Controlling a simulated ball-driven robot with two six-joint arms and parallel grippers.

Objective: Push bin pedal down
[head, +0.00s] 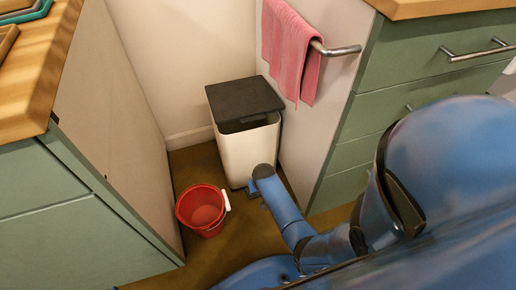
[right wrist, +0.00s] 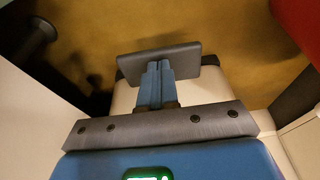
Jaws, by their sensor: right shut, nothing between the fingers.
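The bin (head: 243,150) is white with a black lid (head: 243,97) and stands in the gap between the two cabinets. The lid lies across the top, with a dark band under its front edge; I cannot tell whether it is slightly raised. The bin's dark grey pedal (right wrist: 185,58) shows in the right wrist view and is hidden behind my arm in the head view. My right gripper (head: 252,191) is low at the bin's front. Its shut, empty fingers (right wrist: 158,68) overlap the pedal in the right wrist view; contact is unclear. My left gripper is out of view.
A red bucket (head: 203,211) with a white handle grip stands on the brown floor just left of my right gripper. A pink towel (head: 290,50) hangs on a metal rail (head: 340,50) beside the bin. Green cabinets flank the narrow gap on both sides.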

